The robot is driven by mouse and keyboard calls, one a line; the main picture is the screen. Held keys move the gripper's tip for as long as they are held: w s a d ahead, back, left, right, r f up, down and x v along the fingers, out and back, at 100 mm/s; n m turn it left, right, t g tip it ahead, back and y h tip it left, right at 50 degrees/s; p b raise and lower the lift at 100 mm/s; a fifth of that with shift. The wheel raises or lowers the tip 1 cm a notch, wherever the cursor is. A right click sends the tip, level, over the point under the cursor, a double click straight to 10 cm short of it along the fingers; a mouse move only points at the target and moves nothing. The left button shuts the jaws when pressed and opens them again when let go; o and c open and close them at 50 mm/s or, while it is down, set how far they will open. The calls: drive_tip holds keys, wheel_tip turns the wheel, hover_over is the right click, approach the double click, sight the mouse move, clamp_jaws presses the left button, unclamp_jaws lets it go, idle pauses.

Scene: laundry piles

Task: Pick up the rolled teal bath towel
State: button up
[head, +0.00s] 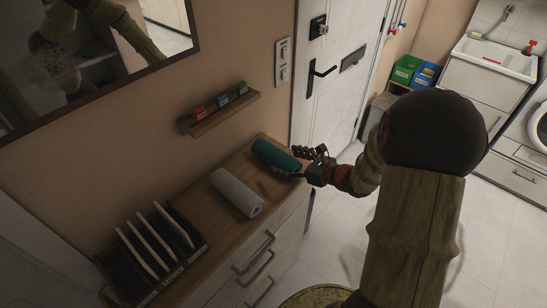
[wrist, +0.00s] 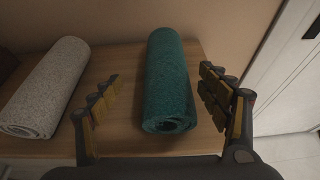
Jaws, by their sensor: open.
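The rolled teal bath towel (head: 272,156) lies on the wooden top of the dresser, near its far right end. In the wrist view the teal towel (wrist: 166,85) lies lengthwise between the two fingers, with bare wood on both sides. My gripper (head: 306,160) is at the towel's right end in the head view. In the wrist view my gripper (wrist: 160,97) is open, one finger on each side of the towel, with gaps visible to both. The towel's near end shows its spiral. Contact is not visible.
A rolled light grey towel (head: 237,192) lies left of the teal one, close to the left finger in the wrist view (wrist: 45,88). A small wall shelf (head: 219,108) with coloured items is above. A dark rack (head: 150,245) with upright boards stands at the near left.

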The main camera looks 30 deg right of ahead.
sight(275, 156)
drive_tip(key=x, duration=0.2)
drive_tip(key=b+x, duration=0.1)
drive_tip(key=x, duration=0.1)
drive_tip(key=b+x, duration=0.1)
drive_tip(key=x, duration=0.1)
drive_tip(key=shift+d+f, duration=0.3)
drive_tip(key=shift+d, duration=0.05)
drive_tip(key=shift+w+a+f, duration=0.1)
drive_tip(key=shift+w+a, duration=0.05)
drive_tip(key=shift+w, duration=0.25)
drive_tip(key=shift+c, duration=0.6)
drive_tip(key=c, duration=1.4)
